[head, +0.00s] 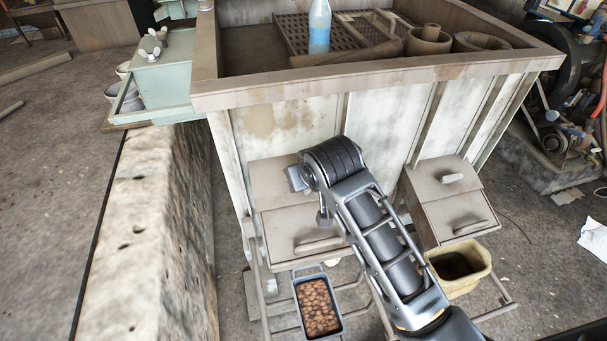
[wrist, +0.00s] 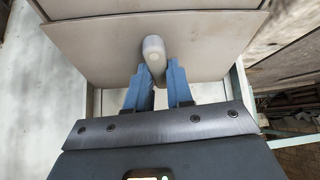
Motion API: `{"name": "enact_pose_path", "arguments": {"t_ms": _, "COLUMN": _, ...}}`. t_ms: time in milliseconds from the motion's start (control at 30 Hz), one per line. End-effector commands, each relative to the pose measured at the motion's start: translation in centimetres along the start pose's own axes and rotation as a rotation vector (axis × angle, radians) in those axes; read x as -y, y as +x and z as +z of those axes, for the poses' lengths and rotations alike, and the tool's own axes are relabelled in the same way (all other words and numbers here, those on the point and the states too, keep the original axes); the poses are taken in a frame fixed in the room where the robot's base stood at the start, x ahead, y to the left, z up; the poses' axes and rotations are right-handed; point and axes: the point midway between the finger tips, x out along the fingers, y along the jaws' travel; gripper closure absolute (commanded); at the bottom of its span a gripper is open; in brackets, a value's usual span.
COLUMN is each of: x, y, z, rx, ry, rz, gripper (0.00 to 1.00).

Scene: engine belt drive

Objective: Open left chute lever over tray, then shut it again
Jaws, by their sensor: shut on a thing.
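The left chute (head: 280,222) is a grey-beige box on the front of the big bin, with a lower handle (head: 320,244) on its face. Its upper lever is hidden behind my arm in the head view. In the wrist view the lever (wrist: 153,52) is a pale rounded bar standing out from a grey panel (wrist: 95,50). My gripper (wrist: 158,82) has its blue fingers shut on this lever, one on each side. The fingertips are hidden in the head view. The tray (head: 338,322), dark-rimmed and filled with brown lumps, sits below the left chute.
A right chute (head: 455,215) with its own lever (head: 452,178) stands over a yellow bucket (head: 483,262). The large bin (head: 380,76) holds a blue bottle (head: 319,28) and pots. A stone wall (head: 150,220) runs along the left; an engine (head: 555,138) stands at right.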

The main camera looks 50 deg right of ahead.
Motion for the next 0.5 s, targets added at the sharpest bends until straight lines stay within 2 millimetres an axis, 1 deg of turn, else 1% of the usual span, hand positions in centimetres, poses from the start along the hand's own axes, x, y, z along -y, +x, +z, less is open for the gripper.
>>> {"name": "enact_pose_path", "arguments": {"t_ms": 133, "x": -0.03, "y": 0.02, "z": 0.02, "rx": 0.0, "ry": 0.0, "rz": 0.0, "gripper": 1.0}}
{"name": "enact_pose_path", "arguments": {"t_ms": 167, "x": -0.02, "y": 0.02, "z": 0.02, "rx": 0.0, "ry": 0.0, "rz": 0.0, "gripper": 0.77}}
{"name": "enact_pose_path", "arguments": {"t_ms": 400, "x": -0.01, "y": 0.01, "z": 0.01, "rx": 0.0, "ry": -0.001, "rz": 0.0, "gripper": 0.54}}
{"name": "enact_pose_path", "arguments": {"t_ms": 500, "x": -0.01, "y": 0.01, "z": 0.0, "rx": 0.0, "ry": -0.001, "rz": 0.0, "gripper": 0.53}}
